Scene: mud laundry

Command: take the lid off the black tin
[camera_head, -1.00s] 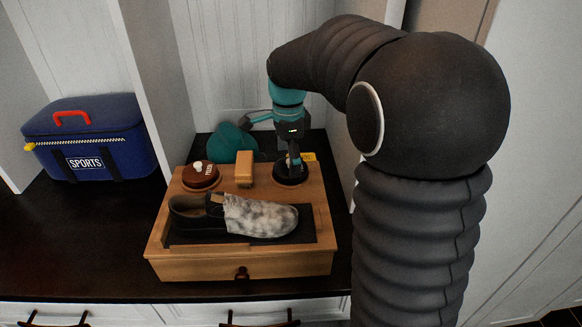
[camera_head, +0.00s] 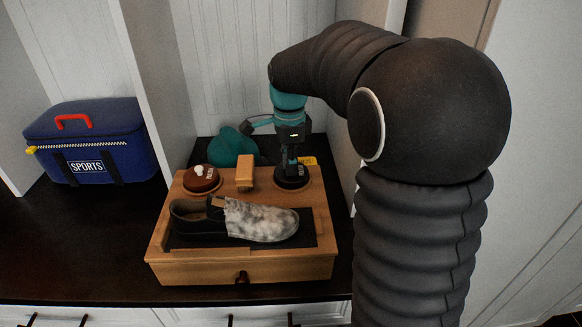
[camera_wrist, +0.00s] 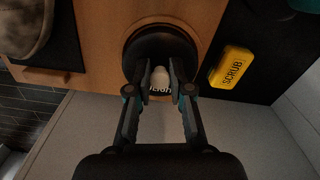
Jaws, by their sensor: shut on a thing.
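The black tin (camera_head: 292,183) stands at the back right of the wooden shoe-care box, and it also shows in the wrist view (camera_wrist: 185,50). Its lid has a pale knob (camera_wrist: 160,77) and light lettering. My gripper (camera_wrist: 160,82) is above the tin, with its two fingers on either side of the knob, shut on it. In the head view my gripper (camera_head: 290,165) comes down from above and covers part of the tin. I cannot tell whether the lid has lifted from the tin.
A brown tin with a white knob (camera_head: 201,178), a wooden brush (camera_head: 245,175) and a grey-and-black shoe (camera_head: 255,220) are on the wooden box (camera_head: 240,268). A yellow scrub box (camera_wrist: 232,67) lies close beside the tin. A blue sports bag (camera_head: 90,140) stands left.

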